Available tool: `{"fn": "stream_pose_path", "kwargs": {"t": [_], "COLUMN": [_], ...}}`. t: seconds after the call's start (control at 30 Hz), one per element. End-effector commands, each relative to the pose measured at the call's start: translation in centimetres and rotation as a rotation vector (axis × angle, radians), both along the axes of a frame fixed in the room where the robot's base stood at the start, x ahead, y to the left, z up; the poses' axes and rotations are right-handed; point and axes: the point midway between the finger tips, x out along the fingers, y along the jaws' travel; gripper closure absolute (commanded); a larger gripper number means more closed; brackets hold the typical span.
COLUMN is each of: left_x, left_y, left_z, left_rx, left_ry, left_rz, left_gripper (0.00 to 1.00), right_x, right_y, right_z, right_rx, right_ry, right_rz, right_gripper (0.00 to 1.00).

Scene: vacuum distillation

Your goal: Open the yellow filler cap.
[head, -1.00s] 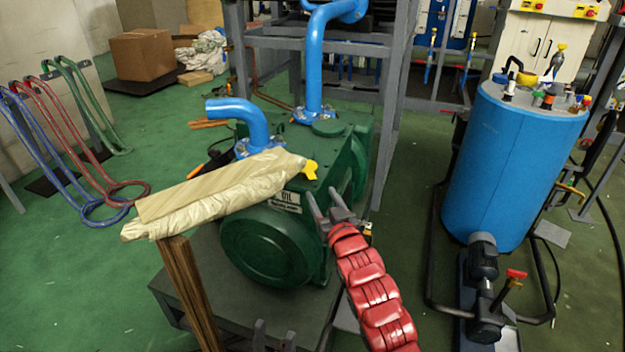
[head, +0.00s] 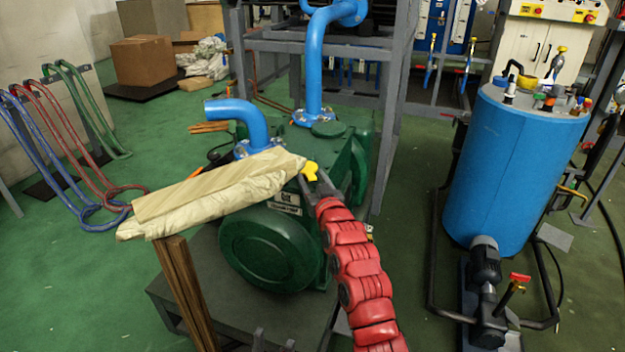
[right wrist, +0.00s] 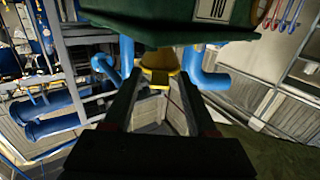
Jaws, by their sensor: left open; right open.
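The yellow filler cap (head: 310,170) sits on the upper edge of the green pump (head: 265,250), just beyond the end of the beige wrapped bundle. My right gripper (head: 312,181), on the red arm, is open right at the cap. In the right wrist view the yellow cap (right wrist: 160,66) lies ahead between the tips of its two dark fingers (right wrist: 158,84); I cannot tell whether they touch it. My left gripper (head: 273,339) is open and empty at the bottom edge of the head view, only its fingertips showing.
The beige bundle (head: 210,195) on a wooden post (head: 185,290) lies across the pump's left side. A blue elbow pipe (head: 240,115) rises behind it. A blue tank (head: 515,165) and small pump stand at right.

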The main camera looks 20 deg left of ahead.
Motion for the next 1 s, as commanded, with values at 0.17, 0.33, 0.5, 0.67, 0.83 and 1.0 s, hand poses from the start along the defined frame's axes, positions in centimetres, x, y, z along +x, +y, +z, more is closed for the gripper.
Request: {"fn": "stream_pose_path", "kwargs": {"t": [0.17, 0.33, 0.5, 0.67, 0.83, 1.0], "left_x": [0.00, 0.00, 0.00, 0.00, 0.00, 0.00], "left_y": [0.00, 0.00, 0.00, 0.00, 0.00, 0.00], "left_z": [0.00, 0.00, 0.01, 0.00, 0.00, 0.01], "left_rx": [0.000, 0.000, 0.000, 0.000, 0.000, 0.000], "left_ry": [0.000, 0.000, 0.000, 0.000, 0.000, 0.000], "left_rz": [0.000, 0.000, 0.000, 0.000, 0.000, 0.000], "left_gripper": [0.50, 0.50, 0.50, 0.50, 0.50, 0.50], "right_x": [0.00, 0.00, 0.01, 0.01, 0.01, 0.01], "right_y": [-0.02, -0.02, -0.03, -0.03, -0.04, -0.04], "right_z": [0.02, 0.03, 0.06, 0.07, 0.07, 0.10], "right_rx": [0.000, 0.000, 0.001, 0.001, 0.001, 0.001], "right_ry": [0.000, 0.000, -0.001, -0.001, -0.001, -0.002], "right_rz": [0.000, 0.000, -0.001, -0.001, -0.001, -0.001], "right_gripper": [0.64, 0.95, 1.00, 1.00, 1.00, 1.00]}}
